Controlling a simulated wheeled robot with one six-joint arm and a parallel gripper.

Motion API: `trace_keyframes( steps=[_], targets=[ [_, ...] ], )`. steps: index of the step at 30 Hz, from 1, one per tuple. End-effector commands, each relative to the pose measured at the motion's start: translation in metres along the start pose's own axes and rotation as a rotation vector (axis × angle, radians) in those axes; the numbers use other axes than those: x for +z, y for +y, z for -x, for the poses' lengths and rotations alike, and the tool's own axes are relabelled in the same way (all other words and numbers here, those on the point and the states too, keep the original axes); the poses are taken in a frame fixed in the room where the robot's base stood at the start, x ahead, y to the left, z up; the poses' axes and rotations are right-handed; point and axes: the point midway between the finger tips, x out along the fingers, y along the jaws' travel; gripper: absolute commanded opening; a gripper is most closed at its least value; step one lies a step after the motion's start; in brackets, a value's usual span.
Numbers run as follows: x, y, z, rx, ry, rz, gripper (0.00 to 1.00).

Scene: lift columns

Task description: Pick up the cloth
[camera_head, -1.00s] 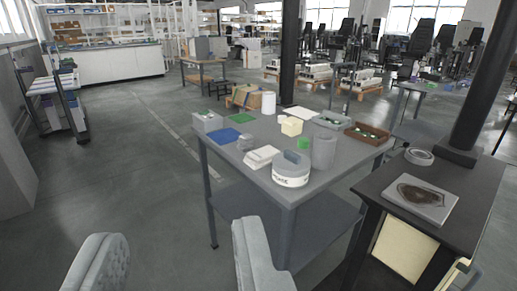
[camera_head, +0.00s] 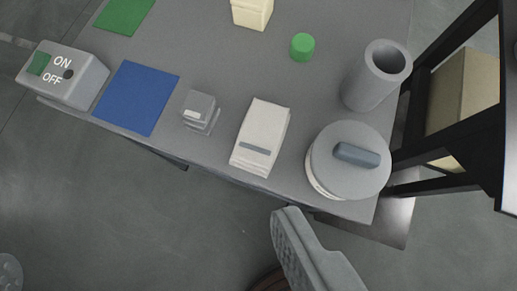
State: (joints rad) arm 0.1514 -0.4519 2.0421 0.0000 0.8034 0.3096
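A white, folded-looking block with a grey stripe (camera_head: 262,130) lies near the table's front edge; it may be the cloth, but I cannot tell for sure. A flat blue square (camera_head: 138,97) lies to its left and a flat green square (camera_head: 124,12) at the top left; these could be cloths or mats. My gripper (camera_head: 145,240) is open and empty, in the foreground below the table edge in the picture. Its right finger shows at bottom centre, and only a bit of the left finger shows at the bottom left corner. It touches nothing that I can see.
The grey table (camera_head: 225,60) also holds an ON/OFF box (camera_head: 85,85), a small grey block (camera_head: 200,110), a round lidded container (camera_head: 345,170), a grey cylinder (camera_head: 372,85), a green cylinder (camera_head: 302,47) and a cream block (camera_head: 253,12). A dark table (camera_head: 480,130) stands at right.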

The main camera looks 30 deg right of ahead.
Motion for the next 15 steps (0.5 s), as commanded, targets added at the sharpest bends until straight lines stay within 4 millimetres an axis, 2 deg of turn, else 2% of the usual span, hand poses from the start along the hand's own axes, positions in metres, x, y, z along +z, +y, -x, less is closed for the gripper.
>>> trace_keyframes(
  steps=[1, 6, 15],
  targets=[
    [-0.007, 0.004, -0.012, 0.025, -0.049, -0.030, 0.87],
    [-0.024, 0.019, -0.044, 0.112, -0.216, -0.135, 0.87],
    [-0.049, 0.050, -0.094, 0.277, -0.492, -0.319, 0.87]
  ],
)
